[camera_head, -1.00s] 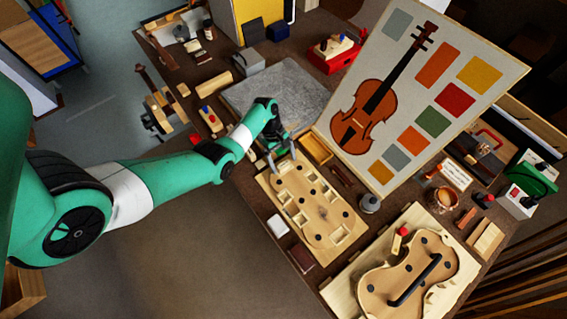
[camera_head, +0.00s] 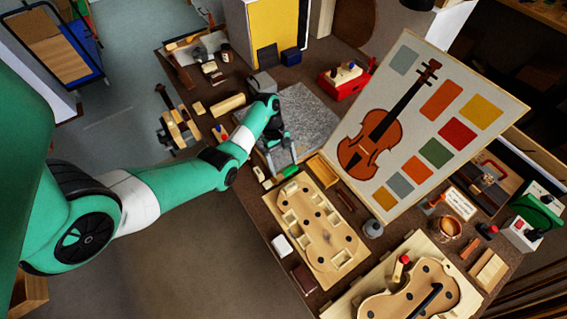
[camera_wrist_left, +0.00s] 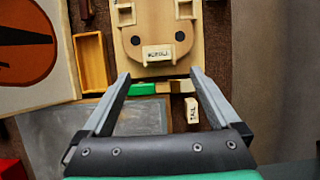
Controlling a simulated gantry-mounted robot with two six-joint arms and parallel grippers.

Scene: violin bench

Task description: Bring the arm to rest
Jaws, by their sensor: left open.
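My left arm reaches in from the left in the head view. Its gripper (camera_head: 282,167) is open and empty, just beyond the far end of the pale wooden violin-shaped form (camera_head: 318,222), near the grey mat (camera_head: 306,115). In the left wrist view the two fingers (camera_wrist_left: 158,78) are spread wide, with the rounded end of the form (camera_wrist_left: 158,25) ahead of them. A green block (camera_wrist_left: 143,89) shows between the fingers and a small pale labelled block (camera_wrist_left: 192,110) beside the right one. Neither is held. My right gripper is not in view.
A leaning board with a violin picture (camera_head: 420,125) stands right of the gripper. A small open wooden tray (camera_head: 326,169) lies close by. A violin body in a frame (camera_head: 400,295) is at the near right. A red box (camera_head: 343,86) stands at the back. Part of the grey mat is clear.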

